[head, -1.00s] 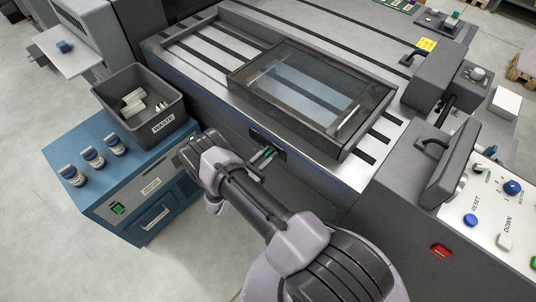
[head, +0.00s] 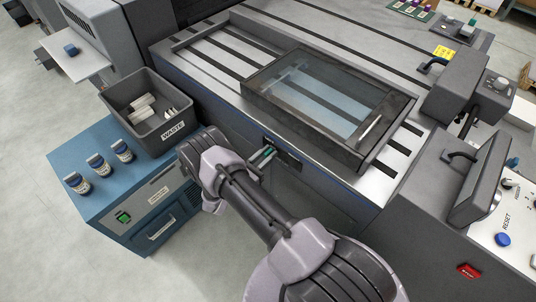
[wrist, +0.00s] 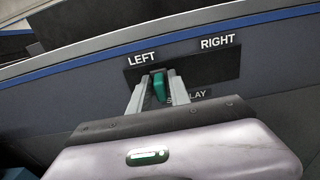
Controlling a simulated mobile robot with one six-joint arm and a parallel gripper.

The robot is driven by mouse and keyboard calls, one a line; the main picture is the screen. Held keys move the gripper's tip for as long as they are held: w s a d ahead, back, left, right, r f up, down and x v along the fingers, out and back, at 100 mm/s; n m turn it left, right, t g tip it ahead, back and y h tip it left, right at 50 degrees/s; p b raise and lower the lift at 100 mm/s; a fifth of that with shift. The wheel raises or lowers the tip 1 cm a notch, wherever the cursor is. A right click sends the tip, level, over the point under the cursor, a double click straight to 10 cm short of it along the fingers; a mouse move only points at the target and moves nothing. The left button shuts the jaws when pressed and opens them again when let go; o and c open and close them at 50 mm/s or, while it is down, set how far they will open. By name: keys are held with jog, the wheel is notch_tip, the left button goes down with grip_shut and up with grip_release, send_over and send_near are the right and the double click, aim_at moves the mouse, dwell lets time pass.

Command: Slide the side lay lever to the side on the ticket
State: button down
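The green side lay lever (wrist: 159,87) stands in a dark panel (wrist: 215,66) on the machine's side, under the LEFT label and well away from the RIGHT label. My gripper (wrist: 158,82) has one finger on each side of it, close against it, and appears shut on it. In the head view my gripper (head: 264,155) is at the panel's left part, and the lever's green shows between the fingers. The label below the lever is partly hidden; "LAY" shows. A yellow ticket (head: 446,52) is on the machine at the upper right, its writing too small to read.
A glass-covered frame (head: 330,95) lies on the machine bed above the panel. A grey waste bin (head: 172,130) and several small bottles stand on a blue cabinet (head: 75,145) at the left. A control panel (head: 510,215) is at the right.

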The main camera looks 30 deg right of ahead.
jog(key=c, duration=1.4)
grip_release()
jog(key=shift+w+a, duration=0.1)
jog(key=shift+w, duration=0.1)
jog(key=shift+c, duration=0.2)
jog(key=p+v, duration=0.2)
jog(key=v, duration=1.5)
jog(key=shift+a, duration=0.2)
jog(key=shift+s+r, duration=0.1)
jog(key=shift+r, duration=0.05)
